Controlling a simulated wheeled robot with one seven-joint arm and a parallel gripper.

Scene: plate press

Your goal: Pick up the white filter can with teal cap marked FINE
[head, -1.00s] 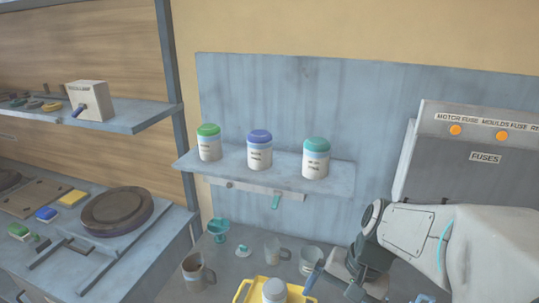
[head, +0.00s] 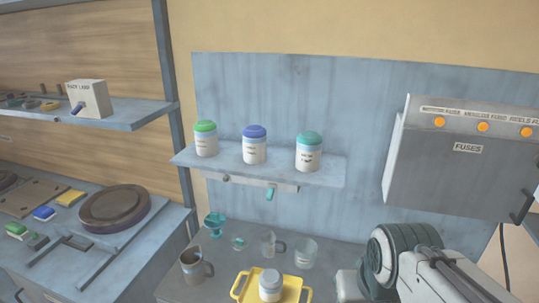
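A white can with a teal cap (head: 308,157) stands upright at the right end of the wall shelf (head: 325,178). The print on its label is too small to read. To its left on the same shelf stand a white can with a blue-violet cap (head: 255,152) and one with a green cap (head: 206,145). My arm shows at the lower right, below and to the right of the shelf, apart from the cans. My gripper's fingers do not show.
On the bench below are a yellow tray (head: 238,287) bearing a grey-lidded jar (head: 270,290), metal mugs, a glass beaker (head: 305,255) and a teal funnel (head: 214,222). A grey fuse box (head: 455,165) juts from the wall at right. The air before the shelf is clear.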

